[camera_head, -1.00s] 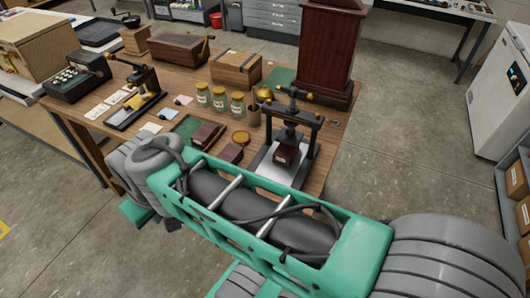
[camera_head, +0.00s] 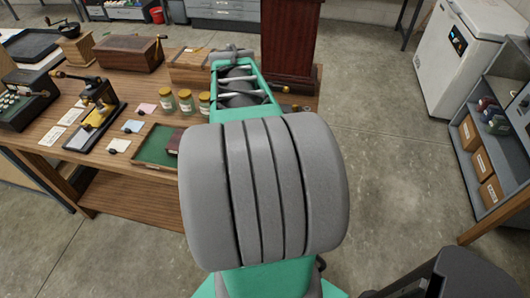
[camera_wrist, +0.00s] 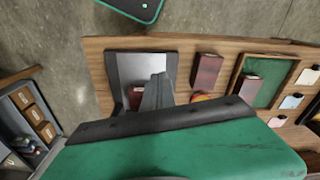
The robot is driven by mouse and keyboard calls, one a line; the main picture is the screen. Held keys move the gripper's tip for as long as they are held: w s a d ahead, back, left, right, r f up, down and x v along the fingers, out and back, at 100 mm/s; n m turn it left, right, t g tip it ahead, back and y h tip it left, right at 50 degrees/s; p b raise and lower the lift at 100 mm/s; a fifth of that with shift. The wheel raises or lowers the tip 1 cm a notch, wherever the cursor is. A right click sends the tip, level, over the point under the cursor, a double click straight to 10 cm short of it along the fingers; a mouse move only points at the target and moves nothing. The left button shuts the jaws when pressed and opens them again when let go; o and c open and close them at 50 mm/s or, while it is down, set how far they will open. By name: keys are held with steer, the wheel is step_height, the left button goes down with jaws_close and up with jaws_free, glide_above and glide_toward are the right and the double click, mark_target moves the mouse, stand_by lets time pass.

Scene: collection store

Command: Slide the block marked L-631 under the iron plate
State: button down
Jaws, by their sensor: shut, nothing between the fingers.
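In the wrist view, the press's pale metal base (camera_wrist: 130,68) lies on the wooden table. A dark red block (camera_wrist: 133,101) with a small pale label sits on it, partly covered by my gripper; the label is unreadable. My gripper (camera_wrist: 159,80) appears as a grey wedge, its fingers together and empty, over the base beside this block. Whether it touches the block cannot be told. The iron plate cannot be made out. A second dark red block (camera_wrist: 207,70) lies on the table, and a third (camera_wrist: 249,86) is at the green-lined tray (camera_wrist: 268,82). My arm hides the press in the head view.
An orange round lid (camera_wrist: 202,97) lies near the second block. Several jars (camera_head: 186,102) stand behind the tray. A tall dark red cabinet (camera_head: 290,45) is at the table's back right. Open floor (camera_head: 385,170) lies right of the table.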

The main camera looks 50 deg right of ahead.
steer(key=s+d+m, duration=0.2)
steer(key=s+d, duration=0.2)
step_height(320, 180, down, 10)
steer(key=shift+w+d+r+p, duration=0.15)
steer(key=shift+r+p, duration=0.1)
steer(key=shift+p, duration=0.4)
steer(key=d, duration=0.1)
steer(key=w+d, duration=0.1)
steer(key=d+f+p, duration=0.1)
steer(key=shift+w, duration=0.25)
steer(key=shift+w+d, duration=0.2)
steer(key=shift+d, duration=0.1)
steer(key=shift+w+d, duration=0.25)
steer(key=shift+d, duration=0.25)
steer(key=shift+w+d, duration=0.25)
steer(key=shift+d, duration=0.25)
steer(key=shift+a, duration=0.15)
